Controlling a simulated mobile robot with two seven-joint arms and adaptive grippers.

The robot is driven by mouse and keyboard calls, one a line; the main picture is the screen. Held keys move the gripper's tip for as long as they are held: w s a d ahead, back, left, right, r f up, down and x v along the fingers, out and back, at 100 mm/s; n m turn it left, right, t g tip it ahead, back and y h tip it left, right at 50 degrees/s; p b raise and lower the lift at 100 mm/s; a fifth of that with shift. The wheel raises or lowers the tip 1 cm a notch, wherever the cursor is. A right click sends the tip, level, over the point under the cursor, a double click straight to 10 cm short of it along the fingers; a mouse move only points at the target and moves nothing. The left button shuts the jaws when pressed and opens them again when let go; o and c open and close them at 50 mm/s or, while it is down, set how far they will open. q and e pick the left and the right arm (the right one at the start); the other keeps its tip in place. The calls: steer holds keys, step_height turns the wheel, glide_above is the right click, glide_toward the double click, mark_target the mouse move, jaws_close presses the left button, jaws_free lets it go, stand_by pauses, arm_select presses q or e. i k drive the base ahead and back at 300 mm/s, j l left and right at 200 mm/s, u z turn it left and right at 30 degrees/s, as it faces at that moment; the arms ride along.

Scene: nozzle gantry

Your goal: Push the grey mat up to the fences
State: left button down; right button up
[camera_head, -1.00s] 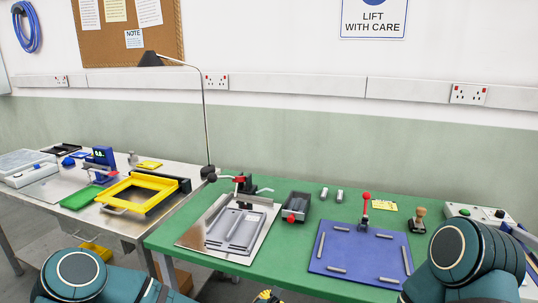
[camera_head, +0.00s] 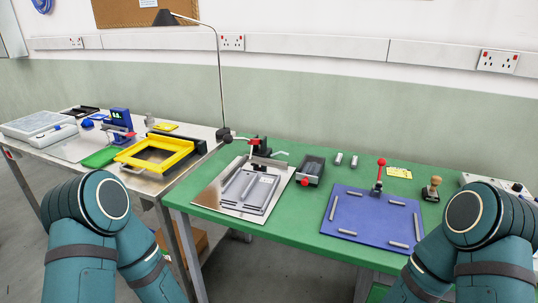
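The grey mat (camera_head: 236,187) lies on a bright metal plate (camera_head: 207,201) on the green table. It has raised edges or bars and a small pale label. Bare metal shows around it, mostly at the left and front. A low metal strip (camera_head: 268,161) runs along the back of the plate, by a clamp with a red knob (camera_head: 254,142); it looks like a fence. I cannot tell how wide any gap between it and the mat is. Both my arms show at the lower corners, well short of the mat. Neither gripper is in view.
A blue board (camera_head: 345,213) with several grey bars and a red-knobbed lever lies to the right on the green table (camera_head: 290,226). A lamp (camera_head: 221,75) stands behind left, near a yellow frame (camera_head: 128,157).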

mark_target(248, 191)
steer(key=z, duration=0.3)
steer(key=i+j+z, duration=0.1)
steer(key=j+z, duration=0.2)
steer(key=z, duration=0.2)
steer(key=j+z, duration=0.35)
steer(key=z, duration=0.15)
steer(key=j+z, duration=0.35)
steer(key=j, duration=0.6)
steer(key=k, duration=0.05)
